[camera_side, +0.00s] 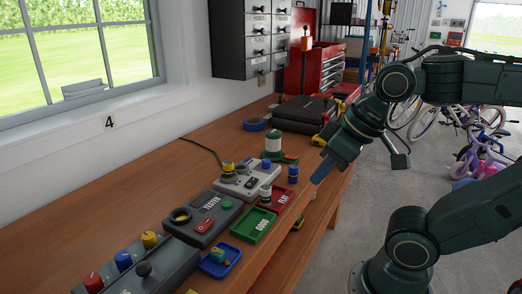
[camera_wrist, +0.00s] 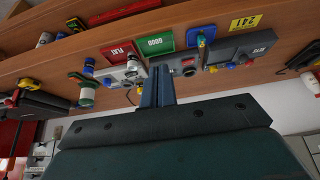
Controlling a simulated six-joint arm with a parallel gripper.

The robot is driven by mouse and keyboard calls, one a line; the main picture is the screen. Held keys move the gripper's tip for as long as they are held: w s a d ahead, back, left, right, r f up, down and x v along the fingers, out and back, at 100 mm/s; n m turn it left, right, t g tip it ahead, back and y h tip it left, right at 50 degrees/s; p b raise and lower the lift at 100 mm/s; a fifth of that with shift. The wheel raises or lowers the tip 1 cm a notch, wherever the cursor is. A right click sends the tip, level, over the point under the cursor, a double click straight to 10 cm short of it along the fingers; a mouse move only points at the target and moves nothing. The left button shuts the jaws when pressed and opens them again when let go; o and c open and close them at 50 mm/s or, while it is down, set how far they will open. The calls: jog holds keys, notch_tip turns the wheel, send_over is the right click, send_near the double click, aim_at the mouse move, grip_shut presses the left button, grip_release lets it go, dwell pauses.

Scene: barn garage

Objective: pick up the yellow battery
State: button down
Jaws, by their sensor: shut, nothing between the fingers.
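In the side view a yellow-topped dark cylinder (camera_side: 228,168) stands on the grey charger-like box (camera_side: 240,184). I cannot tell for sure which is the yellow battery. My gripper (camera_side: 320,172) is above the bench's front edge, right of the trays and apart from both pieces. In the wrist view its blue fingers (camera_wrist: 158,86) are together and empty.
A red FLAT tray (camera_side: 286,196), green GOOD tray (camera_side: 254,216) and blue tray (camera_side: 233,248) line the bench. A dark tester (camera_side: 218,204), upright blue-topped cylinder (camera_side: 293,171), green-and-white spool (camera_side: 273,143) and dark case (camera_side: 300,116) stand nearby.

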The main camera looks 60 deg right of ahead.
jog(key=c, duration=1)
grip_release()
jog(key=w+d+r+n+g, duration=0.1)
jog(key=w+d+r+n, duration=0.1)
jog(key=w+r+n, duration=0.4)
jog(key=n+g, duration=0.5)
jog(key=n, duration=1.2)
send_over(227, 162)
notch_tip(227, 162, down, 7)
jog(key=shift+s+a+f, duration=0.1)
jog(key=shift+f, duration=4.05)
